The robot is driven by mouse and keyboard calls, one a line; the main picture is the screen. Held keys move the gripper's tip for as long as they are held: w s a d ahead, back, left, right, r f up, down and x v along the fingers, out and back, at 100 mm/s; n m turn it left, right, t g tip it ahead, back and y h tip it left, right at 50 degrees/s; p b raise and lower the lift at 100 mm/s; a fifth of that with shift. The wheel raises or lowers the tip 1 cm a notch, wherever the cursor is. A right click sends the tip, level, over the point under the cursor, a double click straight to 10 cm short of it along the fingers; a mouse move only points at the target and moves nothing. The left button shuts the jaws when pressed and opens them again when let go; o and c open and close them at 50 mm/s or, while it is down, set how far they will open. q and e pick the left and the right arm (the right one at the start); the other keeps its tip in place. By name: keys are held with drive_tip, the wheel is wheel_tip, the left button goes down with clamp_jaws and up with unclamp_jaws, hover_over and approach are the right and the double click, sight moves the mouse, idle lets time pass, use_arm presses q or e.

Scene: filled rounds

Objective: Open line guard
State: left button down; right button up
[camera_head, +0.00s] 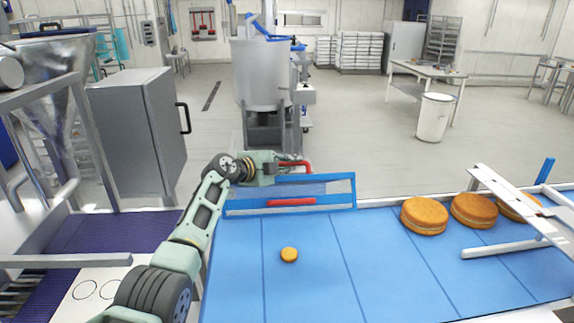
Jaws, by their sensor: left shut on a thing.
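The line guard (343,203) is a blue-framed, see-through panel standing at the back edge of the blue conveyor belt, in the middle of the head view. A red bar (291,202) runs across its lower part, and a red handle (307,166) shows at its top edge. My left gripper (292,164) reaches in from the left and is shut on the red handle. The fingers partly hide the handle, so the exact grip is hard to see. My right gripper is not in view.
The blue belt (330,285) carries a small round (289,255) in front of the guard and several large filled rounds (425,215) at the right. Metal guide rails (507,246) stand by them. A grey cabinet (140,130) stands behind my left arm.

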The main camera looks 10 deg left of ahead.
use_arm(q)
drive_tip(key=c, duration=1.8)
unclamp_jaws()
drive_tip(key=shift+o, duration=0.2)
drive_tip(key=shift+s+a, duration=0.1)
drive_tip(key=shift+s+a+r, duration=0.15)
drive_tip(key=shift+s+a, duration=0.2)
drive_tip(key=shift+v, duration=3.1)
drive_tip(key=shift+d+r, duration=0.1)
